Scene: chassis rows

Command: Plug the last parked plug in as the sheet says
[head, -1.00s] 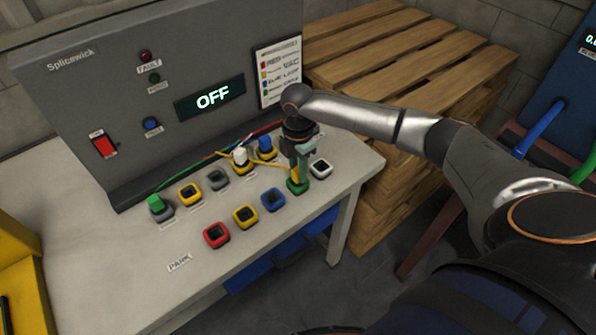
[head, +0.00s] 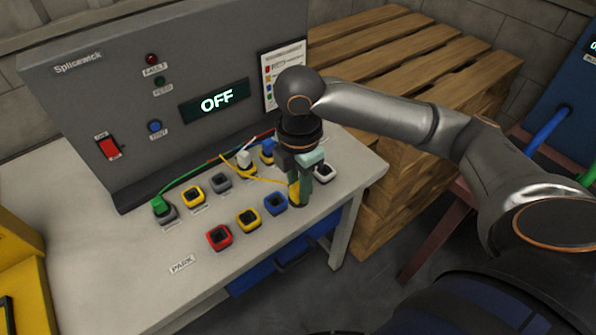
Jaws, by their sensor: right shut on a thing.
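My right gripper (head: 303,184) points down over the right part of the bench, shut on a yellow plug (head: 294,194). A yellow cable runs from this plug back towards the console. The plug and fingers cover the green park socket, so I cannot tell whether the plug's tip is clear of it. The sheet (head: 283,76) on the console's right has coloured marks and lines too small to read, partly behind my arm. In the back row, a green plug (head: 158,204), a white plug (head: 244,158) and a blue plug (head: 267,147) stand in sockets. My left gripper is not in view.
A yellow socket (head: 193,196) and grey socket (head: 221,183) in the back row look empty. Red (head: 219,237), yellow (head: 248,220), blue (head: 275,203) and white (head: 323,172) sockets in front look empty. The console display (head: 217,101) reads OFF. Wooden pallets (head: 395,150) stand right.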

